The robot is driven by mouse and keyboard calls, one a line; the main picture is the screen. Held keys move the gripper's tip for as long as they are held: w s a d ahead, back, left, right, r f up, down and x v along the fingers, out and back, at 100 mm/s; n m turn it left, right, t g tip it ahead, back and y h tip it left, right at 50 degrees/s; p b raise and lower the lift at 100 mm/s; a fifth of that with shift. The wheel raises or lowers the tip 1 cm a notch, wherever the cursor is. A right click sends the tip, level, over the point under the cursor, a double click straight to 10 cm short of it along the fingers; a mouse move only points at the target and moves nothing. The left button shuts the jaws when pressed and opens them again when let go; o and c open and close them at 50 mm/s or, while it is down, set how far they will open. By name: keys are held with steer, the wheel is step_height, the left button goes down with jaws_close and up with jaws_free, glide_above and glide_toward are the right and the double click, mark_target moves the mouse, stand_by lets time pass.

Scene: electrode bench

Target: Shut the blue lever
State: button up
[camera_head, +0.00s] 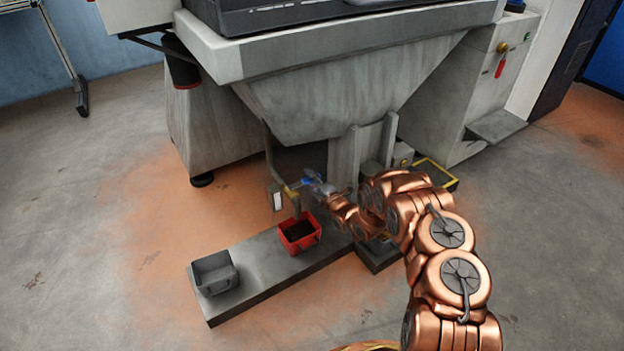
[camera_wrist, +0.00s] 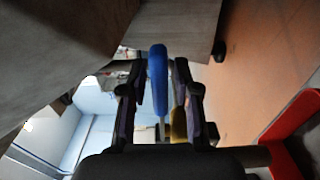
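The blue lever (camera_wrist: 158,78) stands upright in the wrist view, between the two fingers of my gripper (camera_wrist: 160,85). A yellow part (camera_wrist: 178,124) shows behind and below the lever. In the head view the blue lever (camera_head: 308,182) is small, beside a yellow fitting (camera_head: 291,192) on a pipe under the grey hopper. My gripper (camera_head: 317,186) is at the lever there, and its fingertips are too small to make out.
A red bin (camera_head: 300,248) with dark contents stands below the fitting on a long grey slab (camera_head: 250,260). A grey bin (camera_head: 215,285) stands at the slab's left end. The grey hopper (camera_head: 350,85) overhangs the lever. Open floor lies to the left.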

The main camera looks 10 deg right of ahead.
steer(key=shift+o, duration=0.4)
steer(key=shift+d, duration=0.1)
steer(key=shift+s, duration=0.1)
steer(key=shift+s+d, duration=0.35)
steer(key=shift+s, duration=0.15)
steer(key=v, duration=1)
steer(key=shift+s, duration=0.35)
